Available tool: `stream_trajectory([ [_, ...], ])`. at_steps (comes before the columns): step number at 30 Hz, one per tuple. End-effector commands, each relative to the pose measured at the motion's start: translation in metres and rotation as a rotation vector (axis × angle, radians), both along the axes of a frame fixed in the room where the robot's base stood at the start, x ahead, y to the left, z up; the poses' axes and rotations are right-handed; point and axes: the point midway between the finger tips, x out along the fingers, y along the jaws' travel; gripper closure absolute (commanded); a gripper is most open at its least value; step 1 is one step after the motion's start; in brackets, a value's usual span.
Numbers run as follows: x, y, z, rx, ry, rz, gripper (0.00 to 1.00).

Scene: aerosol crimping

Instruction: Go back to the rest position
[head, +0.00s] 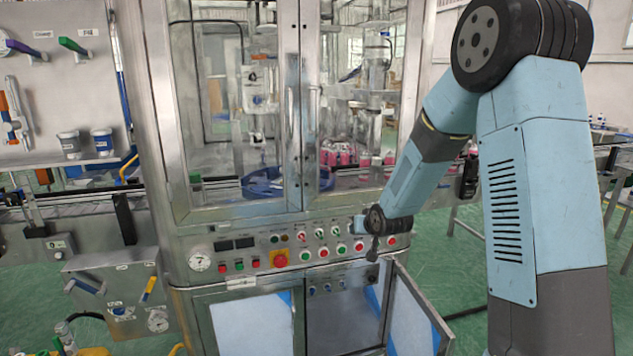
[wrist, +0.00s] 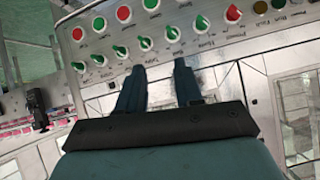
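My gripper (head: 372,253) is in front of the right part of the machine's control panel (head: 240,250) in the head view. In the wrist view its two dark fingers (wrist: 160,67) are spread apart with nothing between them. They point at the row of green and red knobs and buttons, close to a green knob (wrist: 172,34). Whether a fingertip touches the panel cannot be told. My arm is bent, reaching in from the right side of the head view.
The lower cabinet has an open door (head: 415,318) below my gripper. Glass doors (head: 236,110) stand above the panel. A red emergency button (head: 279,259) sits on the panel. A tool board (head: 60,90) is at left, and a conveyor (head: 75,205) runs to the machine.

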Motion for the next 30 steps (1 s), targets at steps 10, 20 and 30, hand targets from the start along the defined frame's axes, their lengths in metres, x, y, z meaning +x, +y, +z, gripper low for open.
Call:
stream_trajectory([
  [10, -0.064, -0.035, 0.083, -0.095, 0.083, -0.049, 0.65],
  [20, -0.144, -0.062, 0.142, -0.150, 0.174, -0.096, 0.65],
  [30, -0.241, -0.085, 0.184, -0.170, 0.273, -0.135, 0.65],
])
